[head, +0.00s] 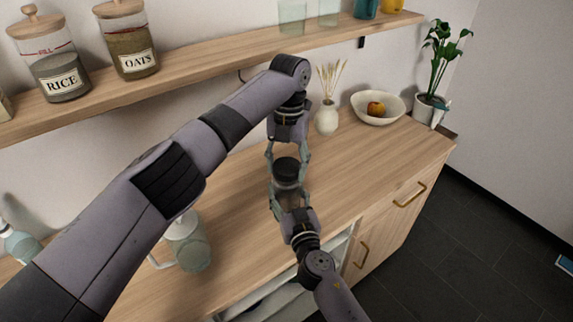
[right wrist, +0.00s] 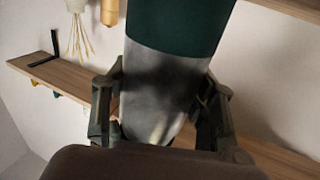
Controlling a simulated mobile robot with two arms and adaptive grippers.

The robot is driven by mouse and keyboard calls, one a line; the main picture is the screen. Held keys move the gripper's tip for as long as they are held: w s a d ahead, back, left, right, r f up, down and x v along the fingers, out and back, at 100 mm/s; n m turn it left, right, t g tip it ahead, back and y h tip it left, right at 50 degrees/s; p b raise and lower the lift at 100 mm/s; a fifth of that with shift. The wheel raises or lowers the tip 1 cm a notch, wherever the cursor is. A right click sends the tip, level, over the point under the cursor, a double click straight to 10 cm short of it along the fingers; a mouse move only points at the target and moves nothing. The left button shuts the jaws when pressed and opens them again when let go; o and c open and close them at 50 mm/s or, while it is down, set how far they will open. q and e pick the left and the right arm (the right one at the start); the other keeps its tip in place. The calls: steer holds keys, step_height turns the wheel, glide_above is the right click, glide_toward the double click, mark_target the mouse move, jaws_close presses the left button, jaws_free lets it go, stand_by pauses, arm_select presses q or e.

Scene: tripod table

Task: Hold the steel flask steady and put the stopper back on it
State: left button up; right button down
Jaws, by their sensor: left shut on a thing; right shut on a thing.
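The black stopper (head: 286,168) is between the fingers of my left gripper (head: 287,162), which points down from above and is shut on it. Directly below is the steel flask (head: 290,194), mostly hidden by the stopper and fingers. My right gripper (head: 290,200) reaches in from the front and is shut around the flask. The right wrist view is upside down; it shows the flask's bare steel part (right wrist: 165,90) and dark green part (right wrist: 180,22) between the fingers. The flask's mouth is hidden. I cannot tell whether the stopper touches it.
A glass jug (head: 188,245) stands on the wooden counter (head: 235,205) at left. A vase of dried stems (head: 327,118), a bowl (head: 392,106) with fruit and a potted plant (head: 428,106) stand behind at right. A shelf with jars (head: 63,76) runs above. The counter right of the grippers is clear.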

arm_select(q)
steer(key=shift+m, duration=0.6)
steer(key=o, duration=1.1)
steer(key=shift+r, duration=0.1)
steer(key=shift+r, duration=2.15)
steer(key=shift+c, duration=0.4)
